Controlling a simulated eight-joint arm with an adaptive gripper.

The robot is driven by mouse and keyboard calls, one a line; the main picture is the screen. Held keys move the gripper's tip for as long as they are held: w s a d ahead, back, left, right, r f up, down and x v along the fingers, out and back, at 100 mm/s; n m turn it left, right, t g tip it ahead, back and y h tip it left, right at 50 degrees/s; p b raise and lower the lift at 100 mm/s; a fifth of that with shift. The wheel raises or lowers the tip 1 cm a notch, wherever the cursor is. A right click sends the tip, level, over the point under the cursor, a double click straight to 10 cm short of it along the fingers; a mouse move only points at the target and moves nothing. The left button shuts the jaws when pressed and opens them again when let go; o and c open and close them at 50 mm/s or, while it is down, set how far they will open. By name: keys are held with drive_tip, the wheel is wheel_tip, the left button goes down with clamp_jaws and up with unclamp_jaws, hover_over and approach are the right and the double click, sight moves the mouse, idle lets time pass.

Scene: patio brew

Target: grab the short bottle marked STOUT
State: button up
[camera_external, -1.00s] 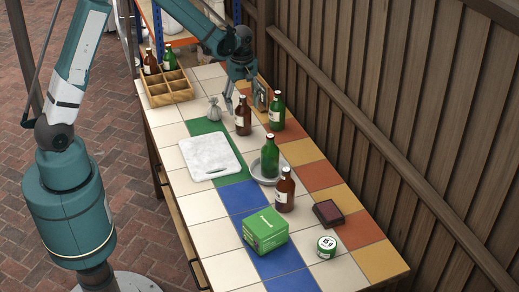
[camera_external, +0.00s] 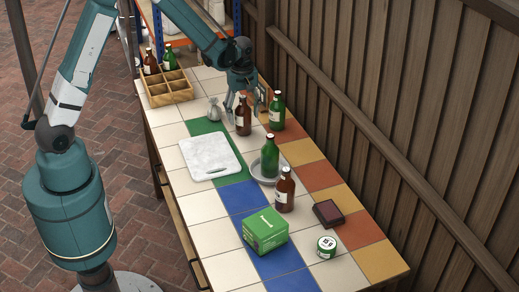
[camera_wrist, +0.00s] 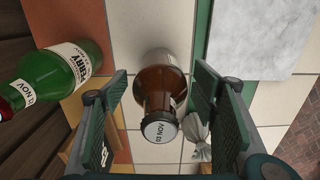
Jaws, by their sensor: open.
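A brown bottle (camera_external: 243,118) with a pale label stands upright near the far part of the tiled table; its label cannot be read as STOUT. In the wrist view this brown bottle (camera_wrist: 159,82) shows its white cap, printed with a date, between my fingers. My gripper (camera_external: 243,102) is open, its fingers on either side of the bottle's upper part, pointing down. In the wrist view my gripper (camera_wrist: 158,92) shows gaps on both sides of the neck. Another brown bottle (camera_external: 284,192) stands nearer, its label unreadable.
A green bottle (camera_external: 277,112), labelled PERRY in the wrist view (camera_wrist: 62,75), stands close beside. A small grey sack (camera_external: 214,112) is on the other side. A wooden crate (camera_external: 168,97), white board (camera_external: 208,157), green bottle on a dish (camera_external: 270,158) and green box (camera_external: 265,232) surround.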

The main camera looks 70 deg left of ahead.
sight(243, 96)
drive_tip(key=shift+c, duration=0.2)
drive_tip(key=c, duration=1.3)
drive_tip(key=shift+o, duration=0.2)
drive_tip(key=shift+r, duration=0.15)
drive_tip(key=shift+r+p, duration=0.6)
drive_tip(key=shift+r, duration=4.25)
